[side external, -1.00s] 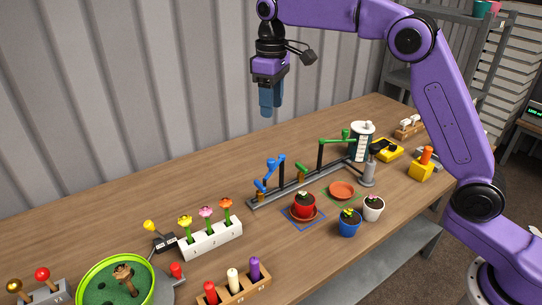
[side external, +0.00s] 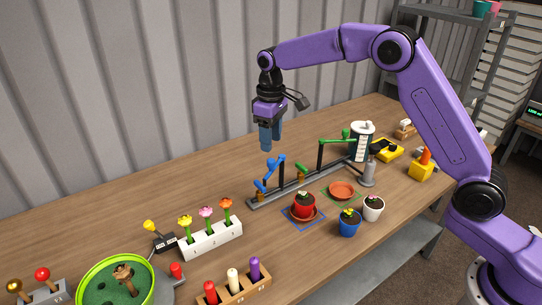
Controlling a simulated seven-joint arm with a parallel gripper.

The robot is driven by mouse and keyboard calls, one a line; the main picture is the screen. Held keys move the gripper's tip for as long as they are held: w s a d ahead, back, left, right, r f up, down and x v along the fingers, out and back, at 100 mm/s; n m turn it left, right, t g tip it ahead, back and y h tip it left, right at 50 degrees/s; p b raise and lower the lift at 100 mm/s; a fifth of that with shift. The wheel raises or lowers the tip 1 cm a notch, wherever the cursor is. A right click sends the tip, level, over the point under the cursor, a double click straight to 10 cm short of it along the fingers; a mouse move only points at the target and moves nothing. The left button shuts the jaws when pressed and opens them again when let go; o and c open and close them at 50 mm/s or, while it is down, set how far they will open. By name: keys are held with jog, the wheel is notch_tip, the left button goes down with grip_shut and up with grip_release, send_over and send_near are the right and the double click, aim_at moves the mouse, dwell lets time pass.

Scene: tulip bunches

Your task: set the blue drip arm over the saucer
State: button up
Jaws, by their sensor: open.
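The blue drip arm (side external: 271,174) is mounted on a post on the long grey rail (side external: 300,186). It has a blue knob on top and its low end is at the rail's left end. A terracotta saucer (side external: 342,190) lies empty inside a green outline. A red pot (side external: 304,205) stands on another saucer (side external: 318,215) inside a blue outline, in front of the rail. My gripper (side external: 267,147) is open and empty, pointing down above and slightly left of the blue drip arm, apart from it. Its finger gap is hard to see from this side.
A green drip arm (side external: 333,141) is on the same rail, beside a white-scaled tank (side external: 361,143). Blue (side external: 349,223) and white (side external: 373,208) flower pots stand at the front right. A white flower block (side external: 211,238) stands left. The table behind the rail is clear.

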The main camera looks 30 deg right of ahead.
aim_at(271, 160)
jog(key=shift+f, duration=3.15)
grip_shut()
